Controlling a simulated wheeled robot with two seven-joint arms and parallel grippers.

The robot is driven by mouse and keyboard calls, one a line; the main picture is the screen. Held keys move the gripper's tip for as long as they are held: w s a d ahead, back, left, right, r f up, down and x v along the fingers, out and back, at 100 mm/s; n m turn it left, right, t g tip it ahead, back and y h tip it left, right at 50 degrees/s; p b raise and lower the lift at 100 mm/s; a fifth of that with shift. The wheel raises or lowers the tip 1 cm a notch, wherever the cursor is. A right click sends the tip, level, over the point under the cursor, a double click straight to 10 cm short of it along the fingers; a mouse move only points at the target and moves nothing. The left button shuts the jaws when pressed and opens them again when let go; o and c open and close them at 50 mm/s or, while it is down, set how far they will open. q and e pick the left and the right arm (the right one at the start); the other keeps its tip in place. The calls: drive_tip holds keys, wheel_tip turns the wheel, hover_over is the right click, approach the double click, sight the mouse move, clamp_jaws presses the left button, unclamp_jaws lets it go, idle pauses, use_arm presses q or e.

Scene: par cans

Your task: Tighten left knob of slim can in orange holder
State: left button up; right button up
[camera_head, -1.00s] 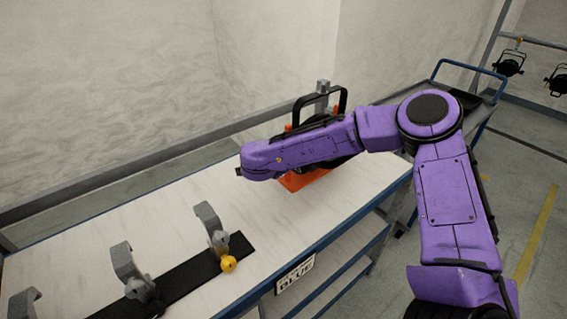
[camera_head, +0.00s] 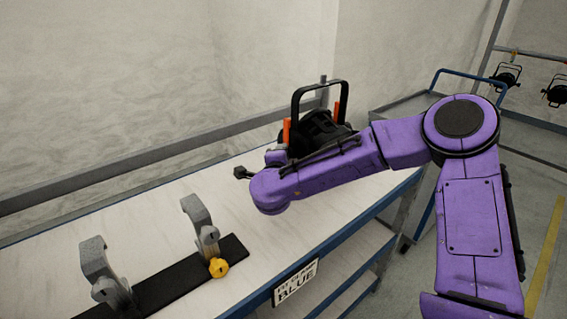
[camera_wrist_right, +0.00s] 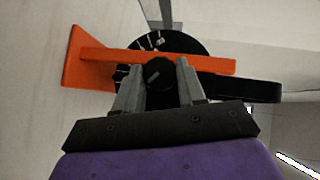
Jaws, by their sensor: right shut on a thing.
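The black slim can (camera_head: 318,128) stands in an orange holder (camera_head: 286,132) on the table, with its black yoke upright above it. My right arm hides the lower part of both in the head view. In the right wrist view, the can (camera_wrist_right: 190,43) shows behind an orange bar of the holder (camera_wrist_right: 100,54). My right gripper (camera_wrist_right: 158,78) is shut on a round black knob (camera_wrist_right: 159,72), one grey finger on each side of it. The knob's grip is hidden by my wrist in the head view. My left gripper is not in view.
Grey hook clamps (camera_head: 197,214) stand on a black strip (camera_head: 165,288) at the near left of the white table (camera_head: 130,235), one with a yellow knob (camera_head: 218,268). A cart (camera_head: 395,98) is behind the arm. Lamps (camera_head: 507,75) hang at the far right.

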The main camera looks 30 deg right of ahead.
drive_tip(key=shift+f, duration=0.1)
idle(0.4)
drive_tip(key=o, duration=1.1)
drive_tip(key=shift+w, duration=0.1)
drive_tip(key=shift+c, duration=0.2)
drive_tip(key=b+v, duration=0.1)
drive_tip(key=v, duration=0.9)
drive_tip(key=shift+s+a+b, duration=0.15)
drive_tip(key=shift+s+b, duration=0.15)
drive_tip(key=shift+b, duration=0.05)
